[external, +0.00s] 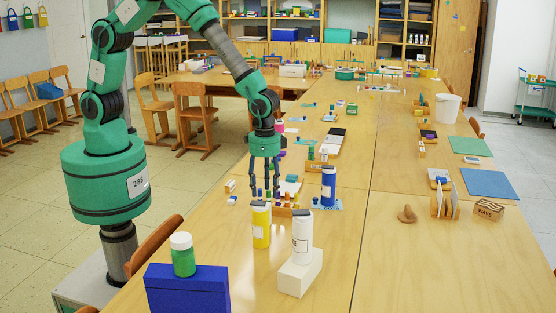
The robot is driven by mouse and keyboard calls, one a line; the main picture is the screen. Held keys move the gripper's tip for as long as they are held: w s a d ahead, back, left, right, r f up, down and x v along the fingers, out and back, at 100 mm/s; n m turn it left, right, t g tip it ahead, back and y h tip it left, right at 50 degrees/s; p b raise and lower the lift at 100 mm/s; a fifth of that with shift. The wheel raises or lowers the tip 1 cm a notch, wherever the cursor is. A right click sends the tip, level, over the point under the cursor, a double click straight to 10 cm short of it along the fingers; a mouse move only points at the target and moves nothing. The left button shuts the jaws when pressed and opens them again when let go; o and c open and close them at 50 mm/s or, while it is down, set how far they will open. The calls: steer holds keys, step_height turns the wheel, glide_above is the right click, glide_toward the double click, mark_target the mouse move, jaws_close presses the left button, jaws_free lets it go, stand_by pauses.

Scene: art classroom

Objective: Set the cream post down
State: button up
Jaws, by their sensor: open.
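My gripper (265,195) is open, its fingers pointing down over the near table, close to a wooden tray (283,211) of small coloured pieces. I see nothing clearly held between the fingers. A cream block (299,274) stands on the table in front, nearer the camera than my gripper. A white bottle (302,236) with a dark cap stands on this block. I cannot tell whether this block is the cream post; no other cream post is clear at this size.
A yellow bottle (261,224) and a blue bottle (328,186) stand near the gripper. A green jar (183,255) sits on a blue box (187,290) at front left. A wooden holder (445,200) and a WAVE block (489,210) are at right. The front right tabletop is clear.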

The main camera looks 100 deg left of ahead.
steer(key=shift+r+p, duration=0.3)
steer(key=shift+r, duration=1.45)
steer(key=s+a+r+t, duration=0.1)
steer(key=s+r, duration=0.6)
steer(key=r, duration=0.6)
steer(key=s+a+r+t, duration=0.2)
steer(key=s+r, duration=0.5)
steer(key=r, duration=0.6)
steer(key=s+r+m+t, duration=0.1)
steer(key=s+r, duration=0.3)
steer(key=s, duration=0.7)
steer(key=s+a+r+t, duration=0.1)
steer(key=s+r, duration=0.3)
steer(key=s, duration=0.7)
steer(key=shift+s+a+r+m+t, duration=0.2)
steer(key=shift+s+r+m+t, duration=0.1)
steer(key=shift+m, duration=0.1)
